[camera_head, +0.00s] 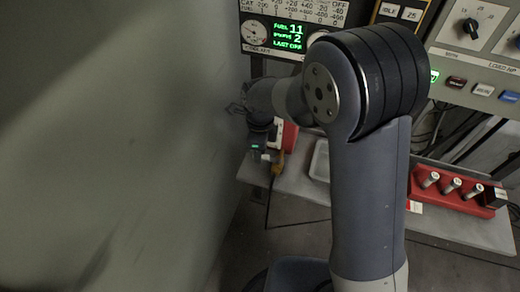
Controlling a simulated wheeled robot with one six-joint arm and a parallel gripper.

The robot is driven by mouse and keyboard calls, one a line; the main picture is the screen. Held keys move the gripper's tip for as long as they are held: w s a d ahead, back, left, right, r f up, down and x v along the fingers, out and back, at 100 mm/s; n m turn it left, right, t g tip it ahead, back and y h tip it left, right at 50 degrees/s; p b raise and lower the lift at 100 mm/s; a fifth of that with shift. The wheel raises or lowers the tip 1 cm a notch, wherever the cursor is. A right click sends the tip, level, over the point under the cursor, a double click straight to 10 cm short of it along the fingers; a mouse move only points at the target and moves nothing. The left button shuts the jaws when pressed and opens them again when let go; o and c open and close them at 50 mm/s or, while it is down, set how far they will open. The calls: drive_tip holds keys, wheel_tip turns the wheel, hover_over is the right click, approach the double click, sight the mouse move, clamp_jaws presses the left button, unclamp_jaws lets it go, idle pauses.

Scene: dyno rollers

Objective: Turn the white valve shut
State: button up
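I cannot make out a white valve in the head view; my arm covers much of the middle, and a large grey surface fills the left. My gripper (262,150) is small and dark at the far end of the arm, left of centre, beside that grey surface. It hangs above the left end of a light shelf. Its fingers are too small and dim to tell whether they are open or hold anything. A small pale patch shows at its lower end, but I cannot tell what it is.
The grey surface (110,150) stands close at left. Control panels (478,50) with a green display (287,36) line the back. A red tray (455,190) with several white-topped cylinders sits at right on the shelf (462,229). A pale tray (319,160) is partly behind my arm.

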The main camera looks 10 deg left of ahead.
wheel_tip(320, 180, up, 10)
idle(0.3)
drive_tip(key=shift+f, duration=0.1)
drive_tip(key=shift+c, duration=0.2)
